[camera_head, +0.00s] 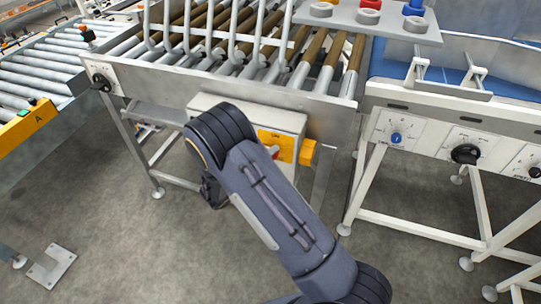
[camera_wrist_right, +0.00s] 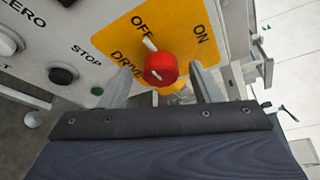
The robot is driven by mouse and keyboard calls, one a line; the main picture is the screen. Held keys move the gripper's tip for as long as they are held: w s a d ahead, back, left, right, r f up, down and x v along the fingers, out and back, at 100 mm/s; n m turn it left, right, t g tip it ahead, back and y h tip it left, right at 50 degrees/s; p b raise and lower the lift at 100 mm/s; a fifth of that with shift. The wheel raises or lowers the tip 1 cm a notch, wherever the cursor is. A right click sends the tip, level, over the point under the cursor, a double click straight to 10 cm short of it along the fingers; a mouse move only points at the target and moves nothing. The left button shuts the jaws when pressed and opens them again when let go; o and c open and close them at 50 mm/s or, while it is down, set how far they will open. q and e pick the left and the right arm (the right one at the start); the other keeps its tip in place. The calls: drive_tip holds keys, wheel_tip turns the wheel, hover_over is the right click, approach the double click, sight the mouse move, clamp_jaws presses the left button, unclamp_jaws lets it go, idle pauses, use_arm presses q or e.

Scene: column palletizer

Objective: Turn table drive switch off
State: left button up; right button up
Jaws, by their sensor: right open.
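The drive switch is a red round knob (camera_wrist_right: 160,68) with a white pointer, on a yellow plate (camera_wrist_right: 178,28) marked OFF, ON and DRIVE. In the right wrist view the pointer is toward the OFF mark. In the head view the yellow plate (camera_head: 283,140) is on a pale box under the roller table, and the red knob (camera_head: 274,151) shows partly beside my arm. My right gripper (camera_wrist_right: 161,72) is open, one finger on each side of the knob; I cannot tell whether they touch it. In the head view my right arm mostly hides that gripper. My left gripper is out of view.
A black button (camera_wrist_right: 63,75) marked STOP sits left of the yellow plate. The roller table (camera_head: 235,80) stands above the control box. A white-framed conveyor (camera_head: 455,105) with a blue knob (camera_head: 396,137) and black knob (camera_head: 465,153) stands right. Grey floor is open in front.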

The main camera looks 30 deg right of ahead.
drive_tip(key=v, duration=0.6)
drive_tip(key=shift+b, duration=0.35)
